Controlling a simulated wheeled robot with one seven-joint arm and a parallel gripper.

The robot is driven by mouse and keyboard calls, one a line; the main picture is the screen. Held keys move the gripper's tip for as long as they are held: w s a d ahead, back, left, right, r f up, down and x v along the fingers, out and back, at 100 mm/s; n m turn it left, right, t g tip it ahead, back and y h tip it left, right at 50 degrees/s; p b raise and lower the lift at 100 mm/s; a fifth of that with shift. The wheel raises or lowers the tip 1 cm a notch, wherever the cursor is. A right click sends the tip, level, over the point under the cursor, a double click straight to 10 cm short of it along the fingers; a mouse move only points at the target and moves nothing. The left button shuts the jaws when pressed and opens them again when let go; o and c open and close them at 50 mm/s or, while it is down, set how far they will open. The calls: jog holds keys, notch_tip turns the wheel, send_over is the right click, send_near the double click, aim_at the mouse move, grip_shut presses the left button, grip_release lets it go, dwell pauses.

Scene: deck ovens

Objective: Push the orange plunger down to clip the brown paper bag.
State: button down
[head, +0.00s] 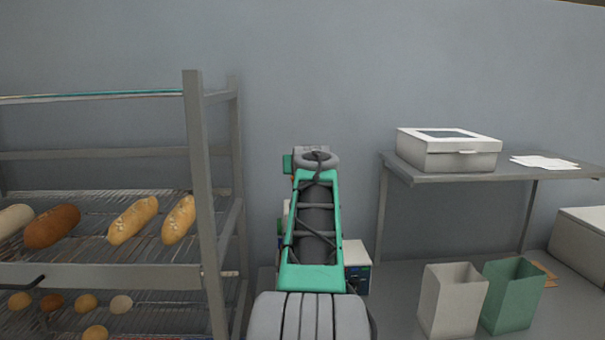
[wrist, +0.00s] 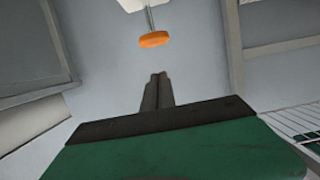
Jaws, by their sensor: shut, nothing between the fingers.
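The orange plunger (wrist: 154,40) shows in the wrist view as a round orange knob on a thin grey rod, near the top middle. My gripper (wrist: 158,77) is shut and empty, its fingertips pointing toward the plunger and apart from it in the picture. A pale part (wrist: 131,4) shows at the top edge by the rod; I cannot tell what it is. In the head view my own arm hides the plunger and my gripper. No brown paper bag can be made out for certain. A whitish open bag (head: 452,300) and a green open bag (head: 512,294) stand at the lower right.
A metal rack (head: 196,180) with bread loaves (head: 133,220) stands at the left. A shelf (head: 495,172) at the right holds a white box (head: 447,149) and papers (head: 545,162). A small device with a dark front (head: 357,279) sits partly behind my arm.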

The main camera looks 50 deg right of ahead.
jog(key=shift+d+r, duration=0.25)
jog(key=shift+r, duration=0.4)
jog(key=p+x, duration=0.1)
jog(key=x, duration=0.2)
jog(key=p+x, duration=0.2)
jog(key=x, duration=0.1)
jog(key=p+x, duration=0.2)
jog(key=x, duration=0.1)
jog(key=shift+w+d+r, duration=0.15)
jog(key=shift+w+d, duration=0.15)
jog(key=shift+d, duration=0.05)
notch_tip(320, 180, down, 3)
jog(key=shift+f, duration=0.65)
jog(key=shift+f, duration=0.1)
